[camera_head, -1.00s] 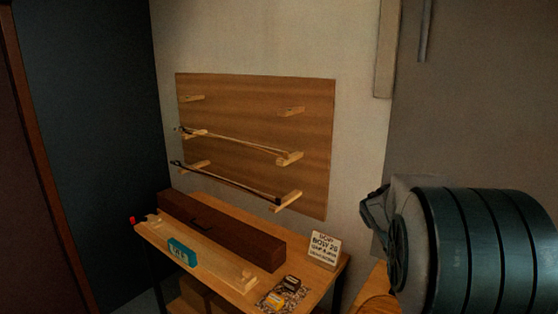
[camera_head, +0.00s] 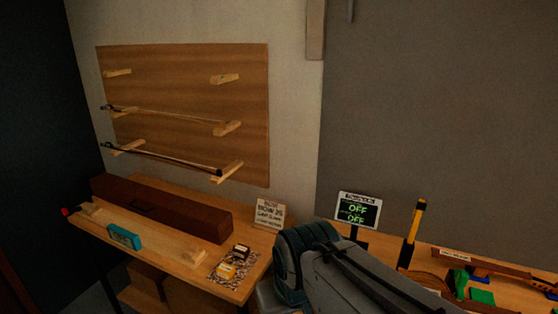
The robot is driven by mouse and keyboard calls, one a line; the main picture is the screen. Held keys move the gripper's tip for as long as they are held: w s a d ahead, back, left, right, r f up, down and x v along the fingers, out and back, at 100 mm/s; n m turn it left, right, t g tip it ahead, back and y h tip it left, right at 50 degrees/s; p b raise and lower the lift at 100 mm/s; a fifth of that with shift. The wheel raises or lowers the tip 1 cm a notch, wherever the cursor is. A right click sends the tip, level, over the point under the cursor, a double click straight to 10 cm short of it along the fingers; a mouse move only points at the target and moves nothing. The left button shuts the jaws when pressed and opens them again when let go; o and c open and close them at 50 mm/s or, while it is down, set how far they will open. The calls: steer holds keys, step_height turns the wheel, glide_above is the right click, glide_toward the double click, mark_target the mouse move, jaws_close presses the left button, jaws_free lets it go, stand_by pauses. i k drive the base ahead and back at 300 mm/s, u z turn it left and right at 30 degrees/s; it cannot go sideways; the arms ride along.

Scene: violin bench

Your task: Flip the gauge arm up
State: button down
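No part is clearly marked as the gauge arm. A yellow-and-black bar (camera_head: 413,235) stands nearly upright, leaning slightly, on the right bench; its foot is partly hidden by my arm. Beside it a small display (camera_head: 357,211) shows green "OFF" on two lines. On the left bench a pale wooden jig (camera_head: 155,250) carries a teal box (camera_head: 124,236) and has a red tip (camera_head: 67,211) at its left end. My arm covers the lower middle, and my gripper's fingers do not show.
A dark brown case (camera_head: 160,207) lies behind the jig. A white sign (camera_head: 270,213) and small jars (camera_head: 227,270) are on the left bench. A wall board (camera_head: 185,90) holds two bows on pegs. Green blocks (camera_head: 482,297) and a wooden piece (camera_head: 490,266) lie at right.

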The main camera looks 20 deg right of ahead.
mark_target(417, 211)
steer(key=z, duration=1.8)
steer(key=i, duration=0.3)
steer(key=u, duration=0.3)
